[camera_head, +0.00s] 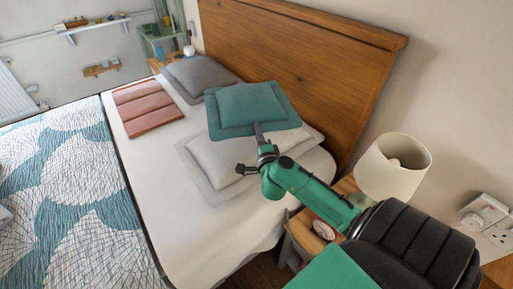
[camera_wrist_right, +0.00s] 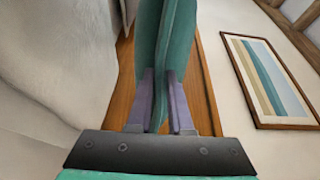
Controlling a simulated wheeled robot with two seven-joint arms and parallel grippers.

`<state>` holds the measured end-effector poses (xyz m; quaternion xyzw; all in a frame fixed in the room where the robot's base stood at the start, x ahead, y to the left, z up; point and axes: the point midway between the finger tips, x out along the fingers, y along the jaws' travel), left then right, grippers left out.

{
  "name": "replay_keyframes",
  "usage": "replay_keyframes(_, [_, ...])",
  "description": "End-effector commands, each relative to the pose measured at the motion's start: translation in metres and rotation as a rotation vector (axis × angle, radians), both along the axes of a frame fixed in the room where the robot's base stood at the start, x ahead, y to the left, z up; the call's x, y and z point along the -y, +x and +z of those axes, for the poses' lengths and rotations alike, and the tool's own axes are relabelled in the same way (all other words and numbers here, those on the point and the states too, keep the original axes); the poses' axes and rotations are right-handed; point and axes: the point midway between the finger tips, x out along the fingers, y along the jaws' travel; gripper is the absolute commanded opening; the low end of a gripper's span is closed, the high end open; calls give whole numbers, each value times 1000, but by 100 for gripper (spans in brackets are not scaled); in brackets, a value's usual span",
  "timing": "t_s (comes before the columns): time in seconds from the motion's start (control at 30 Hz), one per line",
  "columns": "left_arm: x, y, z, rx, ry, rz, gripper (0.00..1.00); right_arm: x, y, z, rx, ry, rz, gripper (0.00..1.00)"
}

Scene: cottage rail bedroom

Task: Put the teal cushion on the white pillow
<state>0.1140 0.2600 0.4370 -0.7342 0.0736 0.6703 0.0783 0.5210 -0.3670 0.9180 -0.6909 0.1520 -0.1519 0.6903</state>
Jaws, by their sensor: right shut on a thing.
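The teal cushion (camera_head: 250,106) is near the head of the bed, in front of the wooden headboard, over the far part of the white pillow. The white pillow (camera_head: 213,163) lies on the bed's near side, partly hidden by my right arm and the cushion. My right gripper (camera_head: 259,131) is shut on the cushion's near edge. In the right wrist view the cushion (camera_wrist_right: 165,50) stands between the two fingers (camera_wrist_right: 161,115). Whether the cushion touches the pillow, I cannot tell. My left gripper is not in view.
A grey pillow (camera_head: 199,75) and a folded terracotta blanket (camera_head: 145,107) lie farther along the bed. The wooden headboard (camera_head: 300,60) rises behind the cushion. A lamp (camera_head: 392,170) stands on the bedside table close to my right arm. A patterned quilt (camera_head: 65,185) covers the foot.

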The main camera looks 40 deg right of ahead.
Motion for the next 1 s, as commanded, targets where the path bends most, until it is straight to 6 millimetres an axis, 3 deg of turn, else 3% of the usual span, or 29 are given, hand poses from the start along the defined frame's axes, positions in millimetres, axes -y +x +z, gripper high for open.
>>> replay_keyframes(0.03, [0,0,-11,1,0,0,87,0,0,-18,1,3,-1,0])
replay_keyframes(0.33, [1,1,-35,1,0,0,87,0,1,-70,3,0,-1,0])
replay_keyframes(0.83, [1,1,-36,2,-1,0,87,0,1,-78,4,-2,0,0])
replay_keyframes(0.87, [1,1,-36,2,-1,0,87,0,0,-79,2,-1,0,26])
replay_keyframes(0.9, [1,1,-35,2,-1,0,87,0,0,-78,2,-1,0,41])
replay_keyframes(0.93, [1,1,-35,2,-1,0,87,0,0,-78,2,-1,0,48])
replay_keyframes(1.0, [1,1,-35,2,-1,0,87,0,0,-78,2,-1,0,48])
